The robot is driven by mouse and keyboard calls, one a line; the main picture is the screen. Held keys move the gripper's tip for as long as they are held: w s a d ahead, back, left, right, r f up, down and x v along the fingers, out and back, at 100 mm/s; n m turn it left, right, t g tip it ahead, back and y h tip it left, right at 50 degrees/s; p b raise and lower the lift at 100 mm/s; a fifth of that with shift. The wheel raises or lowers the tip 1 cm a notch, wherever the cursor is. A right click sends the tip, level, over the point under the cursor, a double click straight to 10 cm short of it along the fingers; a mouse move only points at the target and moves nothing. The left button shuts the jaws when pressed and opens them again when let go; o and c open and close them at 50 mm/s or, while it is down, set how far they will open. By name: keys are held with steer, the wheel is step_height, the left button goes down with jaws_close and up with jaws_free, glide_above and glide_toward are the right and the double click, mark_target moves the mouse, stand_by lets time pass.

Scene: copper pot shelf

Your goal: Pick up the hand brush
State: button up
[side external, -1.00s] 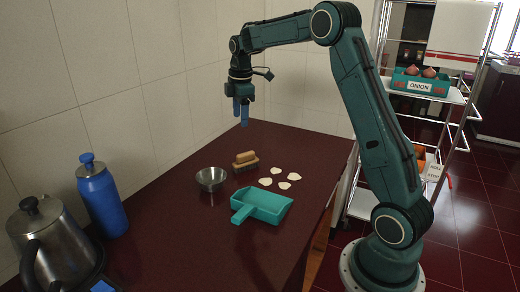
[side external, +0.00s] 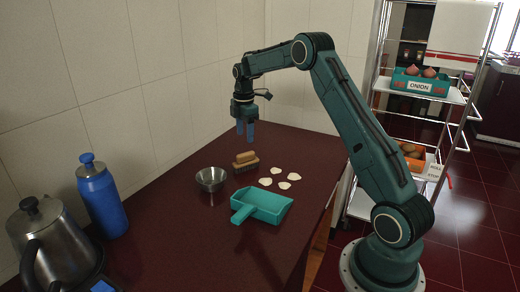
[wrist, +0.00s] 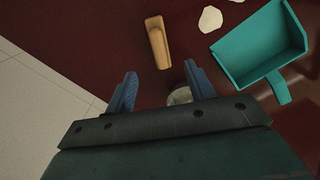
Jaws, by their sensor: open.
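The hand brush (side external: 246,161) has a tan wooden body with bristles below and lies on the dark red counter. It also shows in the wrist view (wrist: 158,43), ahead of the fingers and roughly between their lines. My gripper (side external: 245,133) has blue fingers pointing down, above and a little behind the brush, apart from it. In the wrist view my gripper (wrist: 160,83) is open with nothing between its fingers.
A teal dustpan (side external: 263,206) and several pale flat pieces (side external: 277,170) lie to the right and front. A blue bottle (side external: 102,197) and a kettle (side external: 48,243) stand at the left.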

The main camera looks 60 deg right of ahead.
mark_target(246, 153)
steer(key=shift+f, duration=2.85)
steer(key=shift+f, duration=0.15)
steer(key=shift+f, duration=2.45)
steer(key=shift+c, duration=0.4)
steer(key=c, duration=1)
